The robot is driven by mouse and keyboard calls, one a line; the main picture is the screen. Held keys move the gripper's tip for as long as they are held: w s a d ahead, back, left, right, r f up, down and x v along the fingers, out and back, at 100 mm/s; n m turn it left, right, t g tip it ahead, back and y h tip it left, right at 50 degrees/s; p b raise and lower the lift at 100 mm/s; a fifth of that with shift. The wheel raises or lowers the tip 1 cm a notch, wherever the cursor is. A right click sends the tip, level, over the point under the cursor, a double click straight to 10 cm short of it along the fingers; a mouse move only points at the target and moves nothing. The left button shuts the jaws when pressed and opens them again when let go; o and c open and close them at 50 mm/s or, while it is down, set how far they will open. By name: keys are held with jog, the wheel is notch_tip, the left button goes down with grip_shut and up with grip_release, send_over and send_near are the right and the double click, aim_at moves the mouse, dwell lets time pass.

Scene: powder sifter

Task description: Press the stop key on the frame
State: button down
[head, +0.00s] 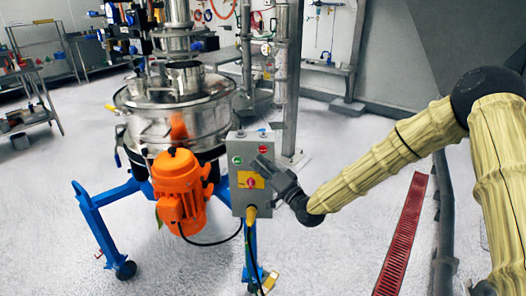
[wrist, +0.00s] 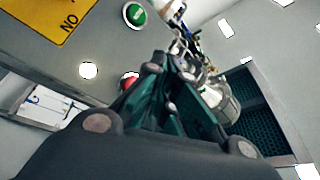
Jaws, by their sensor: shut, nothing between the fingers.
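The grey control box (head: 243,199) is mounted upright on the frame, with a green button (head: 237,160) at its upper left, a red button (head: 263,149) at its upper right and a yellow label below. My gripper (head: 261,164) is shut and empty in front of the box's right side, its tips just below the red button. In the wrist view the green button (wrist: 134,14) is clear of my gripper (wrist: 172,68). The red button (wrist: 128,81) is partly hidden behind the fingers. I cannot tell whether the tips touch the box.
The orange motor (head: 181,190) and the steel sifter (head: 177,108) stand left of the box on a blue frame (head: 97,222). A black cable hangs below the box. A steel post (head: 293,80) rises behind it.

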jog(key=s, duration=0.3)
jog(key=shift+a, duration=0.1)
jog(key=shift+f, duration=0.1)
dwell(0.6)
jog(key=s+d+f+g+h, duration=0.25)
jog(key=s+f, duration=0.35)
jog(key=f, duration=0.4)
jog(key=s+d+f+n+g+h, duration=0.1)
jog(key=s+d+f+g+h, duration=0.15)
jog(key=s+f, duration=0.6)
jog(key=s+d+f+g+h, duration=0.25)
jog(key=s+f, duration=0.25)
jog(key=f, duration=0.7)
jog(key=s+d+f+g+h, duration=0.2)
jog(key=s+d, duration=0.3)
jog(key=s, duration=0.5)
jog(key=s+d+f+n+g+h, duration=0.1)
jog(key=s+d+f+g, duration=0.2)
jog(key=s, duration=0.7)
jog(key=s+d+f+n+g+h, duration=0.1)
jog(key=s+d+f, duration=0.4)
jog(key=s, duration=0.5)
jog(key=d+g+h, duration=0.1)
jog(key=d+g, duration=0.1)
jog(key=shift+d+h, duration=0.35)
jog(key=shift+w+f, duration=0.1)
